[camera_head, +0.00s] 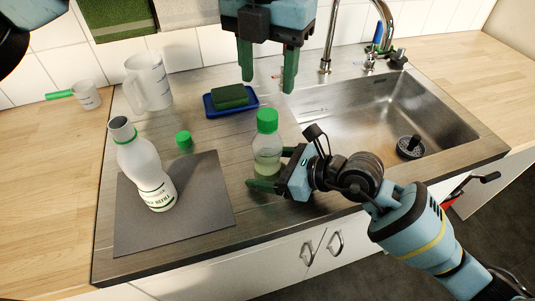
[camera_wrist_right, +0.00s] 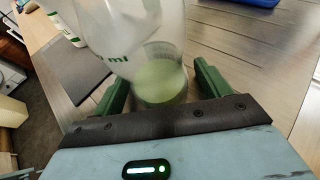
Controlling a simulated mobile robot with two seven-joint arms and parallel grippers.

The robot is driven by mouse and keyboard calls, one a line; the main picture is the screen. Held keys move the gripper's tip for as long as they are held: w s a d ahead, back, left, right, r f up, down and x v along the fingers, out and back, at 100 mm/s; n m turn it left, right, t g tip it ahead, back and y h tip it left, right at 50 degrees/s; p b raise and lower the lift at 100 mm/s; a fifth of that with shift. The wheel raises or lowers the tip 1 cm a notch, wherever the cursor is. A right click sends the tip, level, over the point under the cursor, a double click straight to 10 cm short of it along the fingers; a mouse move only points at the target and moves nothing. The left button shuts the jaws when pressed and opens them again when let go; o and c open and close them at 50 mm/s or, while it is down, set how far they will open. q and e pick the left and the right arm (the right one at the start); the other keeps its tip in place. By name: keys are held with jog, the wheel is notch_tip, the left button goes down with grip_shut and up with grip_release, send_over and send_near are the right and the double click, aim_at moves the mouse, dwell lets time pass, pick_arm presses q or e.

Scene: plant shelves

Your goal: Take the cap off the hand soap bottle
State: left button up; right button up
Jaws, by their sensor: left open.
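The hand soap bottle (camera_head: 267,153) is clear with pale green liquid low inside. It stands upright on the metal counter, its green cap (camera_head: 267,119) on top. My right gripper (camera_head: 270,168) reaches in low from the right, one finger on each side of the bottle. In the right wrist view the bottle (camera_wrist_right: 160,82) is between the two green fingers (camera_wrist_right: 160,92); whether they press on it is unclear. My left gripper (camera_head: 268,88) is open and empty, pointing down above and behind the cap, apart from it.
A white refill bottle (camera_head: 146,170) with an open top stands on a grey mat (camera_head: 200,205). A loose green cap (camera_head: 183,139), a jug (camera_head: 150,82) and a blue dish (camera_head: 211,106) with a green sponge (camera_head: 230,96) are near. The sink (camera_head: 400,115) lies right.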

grip_shut()
pick_arm(q)
jog(key=m, duration=0.9)
jog(key=shift+d, duration=0.1)
jog(key=m, duration=0.4)
jog(key=shift+m, duration=0.4)
jog(key=m, duration=0.4)
jog(key=shift+m, duration=0.4)
jog(key=m, duration=0.4)
jog(key=shift+m, duration=0.3)
jog(key=m, duration=0.6)
jog(key=shift+m, duration=0.3)
jog(key=m, duration=0.4)
jog(key=shift+m, duration=0.3)
jog(key=m, duration=0.6)
